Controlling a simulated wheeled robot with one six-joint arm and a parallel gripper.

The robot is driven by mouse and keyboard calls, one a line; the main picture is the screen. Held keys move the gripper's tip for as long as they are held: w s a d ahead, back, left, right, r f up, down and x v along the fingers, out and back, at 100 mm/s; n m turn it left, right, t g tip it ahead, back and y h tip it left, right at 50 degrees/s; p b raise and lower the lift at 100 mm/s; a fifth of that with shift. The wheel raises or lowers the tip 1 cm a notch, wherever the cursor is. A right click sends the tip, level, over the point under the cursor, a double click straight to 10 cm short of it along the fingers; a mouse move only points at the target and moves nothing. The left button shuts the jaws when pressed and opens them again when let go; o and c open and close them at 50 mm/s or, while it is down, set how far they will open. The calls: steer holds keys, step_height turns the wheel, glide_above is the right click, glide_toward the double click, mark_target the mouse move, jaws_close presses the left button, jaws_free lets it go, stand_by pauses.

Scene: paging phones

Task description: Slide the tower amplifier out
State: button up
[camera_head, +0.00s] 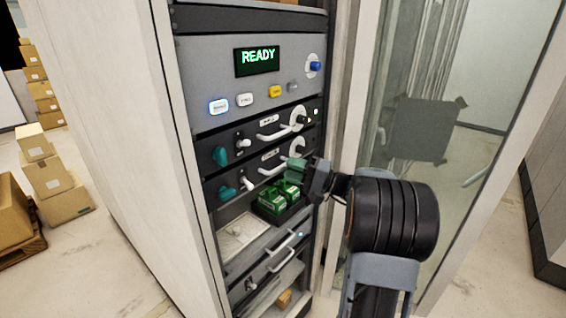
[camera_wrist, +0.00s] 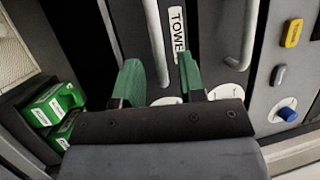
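The tower amplifier (camera_head: 258,172) is the lower of two dark rack units with pale bar handles; its front looks flush in the rack. In the wrist view its label (camera_wrist: 178,24), partly reading "TOWE", sits beside its handle (camera_wrist: 155,40). That handle also shows in the head view (camera_head: 271,169). My gripper (camera_wrist: 160,75) is open, its green fingers apart with the handle's line running between them. I cannot tell whether they touch it. In the head view my gripper (camera_head: 298,172) is at the right end of this unit and covers part of it.
Another amplifier (camera_head: 256,137) sits directly above, under a panel with a "READY" display (camera_head: 257,60). Green boxes (camera_head: 280,193) stand in a dark tray below my gripper. A glass door (camera_head: 440,100) is to the right. Cartons (camera_head: 52,183) are on the floor at left.

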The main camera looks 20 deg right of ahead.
mark_target(283, 165)
steer(key=shift+p+x, duration=0.35)
steer(key=shift+x, duration=1.25)
jaws_close()
